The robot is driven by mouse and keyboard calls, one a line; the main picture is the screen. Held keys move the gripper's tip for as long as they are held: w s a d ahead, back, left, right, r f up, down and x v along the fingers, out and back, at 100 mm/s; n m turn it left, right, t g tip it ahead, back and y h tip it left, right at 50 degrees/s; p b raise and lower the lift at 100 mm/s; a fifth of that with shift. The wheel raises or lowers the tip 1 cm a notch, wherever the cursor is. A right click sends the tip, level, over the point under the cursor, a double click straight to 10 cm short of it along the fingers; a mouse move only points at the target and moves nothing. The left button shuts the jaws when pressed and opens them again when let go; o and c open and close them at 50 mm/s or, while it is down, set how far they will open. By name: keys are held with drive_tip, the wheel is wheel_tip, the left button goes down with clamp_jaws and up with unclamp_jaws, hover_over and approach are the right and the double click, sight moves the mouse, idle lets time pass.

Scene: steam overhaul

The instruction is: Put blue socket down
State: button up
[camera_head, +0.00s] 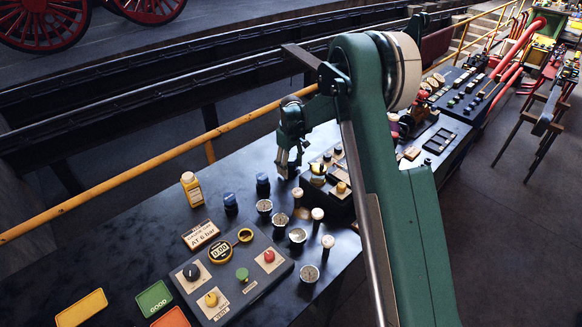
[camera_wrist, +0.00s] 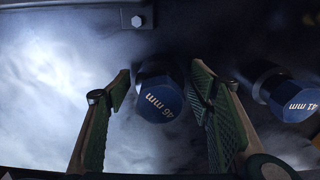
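The wrist view shows one marked 46 mm (camera_wrist: 160,99) and one marked 41 mm (camera_wrist: 294,100); I cannot tell for sure which is which in the head view.
Several gauges (camera_head: 297,236) are in front, beside a control panel (camera_head: 232,275) and an "AT 6 bar" sign (camera_head: 200,234). A dark box with knobs (camera_head: 335,190) lies right of my gripper. A yellow rail (camera_head: 130,174) runs behind.

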drive_tip(key=shift+r, duration=0.15)
wheel_tip(320, 180, up, 12)
idle(0.8)
idle(0.6)
